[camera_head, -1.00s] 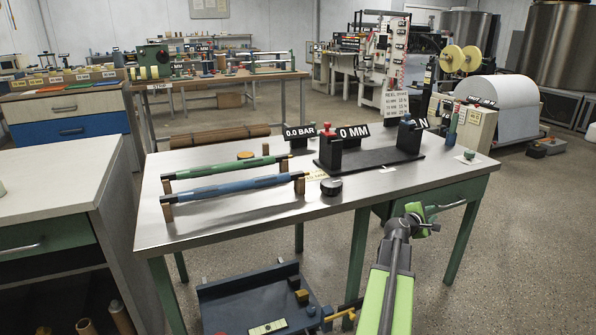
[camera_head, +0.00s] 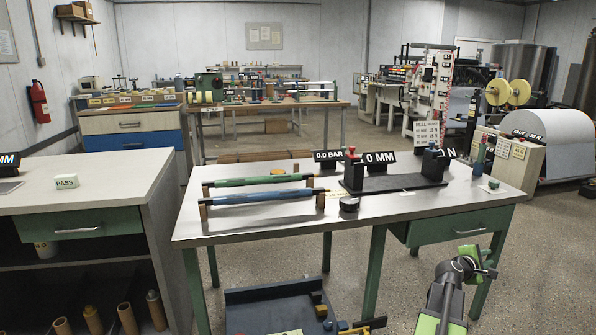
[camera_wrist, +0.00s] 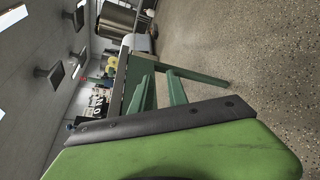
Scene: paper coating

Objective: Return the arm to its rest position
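My arm rises from the bottom right of the head view, folded, with a green and dark link and a dark joint. My gripper (camera_head: 483,262) is at its far end, small, in front of the steel-topped table (camera_head: 420,215) and below its top in the picture. Its fingers are too small there to tell open from shut, and I see nothing held in it. The wrist view is tilted sideways; a large green and black part of my own fills its lower half. Beyond it are the table's green legs (camera_wrist: 177,88) and speckled floor.
On the table are a green roller (camera_head: 250,181), a blue roller (camera_head: 265,195) and a black stand (camera_head: 395,185). A dark blue tray (camera_head: 265,295) is low in front. A grey cabinet (camera_head: 110,190) with a PASS sign (camera_head: 66,182) stands left. Floor at right is open.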

